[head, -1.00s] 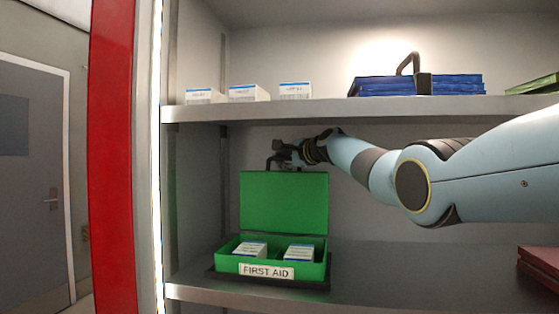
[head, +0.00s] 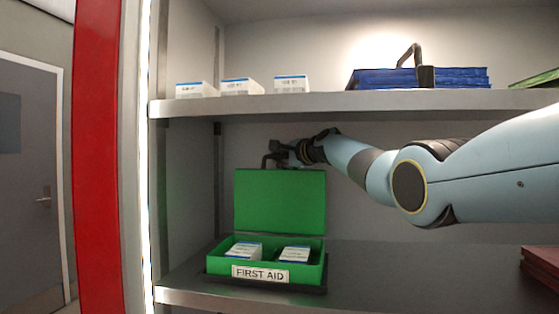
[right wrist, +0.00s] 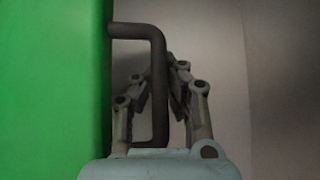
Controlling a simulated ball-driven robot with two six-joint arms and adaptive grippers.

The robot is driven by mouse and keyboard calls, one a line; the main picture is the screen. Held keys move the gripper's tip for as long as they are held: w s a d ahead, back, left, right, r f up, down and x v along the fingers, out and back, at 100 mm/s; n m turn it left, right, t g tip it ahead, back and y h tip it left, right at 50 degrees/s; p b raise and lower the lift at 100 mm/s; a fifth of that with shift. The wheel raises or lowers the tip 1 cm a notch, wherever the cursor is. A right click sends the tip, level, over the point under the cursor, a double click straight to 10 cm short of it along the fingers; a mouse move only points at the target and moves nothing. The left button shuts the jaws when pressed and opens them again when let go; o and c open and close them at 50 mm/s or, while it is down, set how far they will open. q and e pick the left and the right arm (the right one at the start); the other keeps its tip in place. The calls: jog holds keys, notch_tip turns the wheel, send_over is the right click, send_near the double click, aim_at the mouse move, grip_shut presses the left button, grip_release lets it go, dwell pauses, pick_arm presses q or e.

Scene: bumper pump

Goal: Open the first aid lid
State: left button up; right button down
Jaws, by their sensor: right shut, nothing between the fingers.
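The green first aid box (head: 240,258) stands on the lower shelf with its "FIRST AID" label facing me. Its lid (head: 280,202) stands up, open, at the back of the box. Small white boxes with blue edges (head: 295,254) sit inside. My right gripper (head: 275,150) is at the top edge of the lid, beside the dark handle (head: 267,160). In the right wrist view the handle (right wrist: 158,90) shows close to the fingers (right wrist: 152,80), with the green lid at left. The fingers are shut with nothing between them. My left gripper is not in view.
The upper shelf (head: 300,104) runs just above my right gripper. It carries white boxes (head: 242,87) and blue folders (head: 400,78) with a dark handle. Dark red items (head: 541,265) lie at the lower right. A red post (head: 97,150) stands at left.

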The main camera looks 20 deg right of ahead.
jog(key=c, duration=2)
grip_release()
jog(key=o, duration=0.6)
jog(key=shift+a, duration=0.1)
jog(key=shift+o, duration=0.2)
jog(key=shift+f, duration=0.1)
